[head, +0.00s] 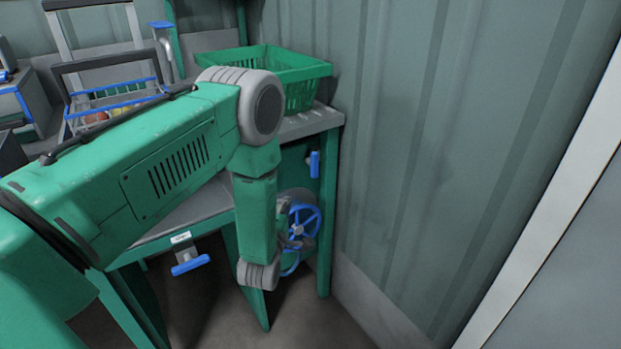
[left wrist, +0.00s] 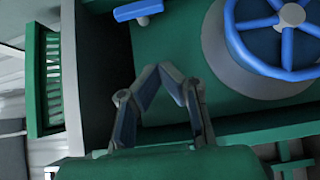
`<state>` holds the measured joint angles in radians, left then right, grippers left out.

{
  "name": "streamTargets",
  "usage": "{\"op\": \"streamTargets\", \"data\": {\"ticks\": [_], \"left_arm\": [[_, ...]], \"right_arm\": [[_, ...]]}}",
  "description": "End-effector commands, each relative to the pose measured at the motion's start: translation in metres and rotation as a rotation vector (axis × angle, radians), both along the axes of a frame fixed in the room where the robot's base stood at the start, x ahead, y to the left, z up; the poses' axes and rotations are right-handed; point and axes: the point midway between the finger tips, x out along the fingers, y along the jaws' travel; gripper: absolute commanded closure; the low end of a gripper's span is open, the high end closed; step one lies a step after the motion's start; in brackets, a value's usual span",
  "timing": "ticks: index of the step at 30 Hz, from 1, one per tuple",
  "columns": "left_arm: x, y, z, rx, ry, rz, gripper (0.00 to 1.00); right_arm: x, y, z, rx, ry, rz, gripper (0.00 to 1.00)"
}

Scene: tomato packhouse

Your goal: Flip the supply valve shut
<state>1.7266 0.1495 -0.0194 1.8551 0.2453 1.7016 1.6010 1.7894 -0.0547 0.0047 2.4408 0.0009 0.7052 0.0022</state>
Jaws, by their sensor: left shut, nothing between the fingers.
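A small blue lever handle (head: 314,163) stands upright on the green panel under the bench's right end. Which control is the supply valve, I cannot tell. My left gripper (left wrist: 160,74) is shut and empty, its fingertips together in front of the panel, apart from lever and wheel. My right gripper is not in view.
A green crate (head: 291,67) sits on the bench's right end. A blue-handled lever (head: 190,264) hangs under the bench's front edge, below a white label (head: 181,238). A wire basket with produce (head: 113,107) is behind my arm. A corrugated wall (head: 450,150) closes off the right.

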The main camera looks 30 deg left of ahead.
Motion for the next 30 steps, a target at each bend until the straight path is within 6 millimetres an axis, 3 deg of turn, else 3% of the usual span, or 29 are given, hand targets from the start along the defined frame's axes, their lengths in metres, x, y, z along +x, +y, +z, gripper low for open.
{"op": "streamTargets", "data": {"ticks": [5,17,24,30], "left_arm": [[0.017,0.006,0.0,0.002,-0.004,-0.001,1.0],[0.094,0.037,-0.001,0.002,-0.003,-0.002,1.0],[0.122,0.025,-0.001,0.003,-0.001,-0.002,1.0],[0.128,0.022,0.0,0.001,0.001,-0.001,1.0]], "right_arm": [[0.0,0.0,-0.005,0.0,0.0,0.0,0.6],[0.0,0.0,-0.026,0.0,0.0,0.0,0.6],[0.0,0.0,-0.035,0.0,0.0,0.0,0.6],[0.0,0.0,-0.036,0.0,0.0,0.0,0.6]]}}
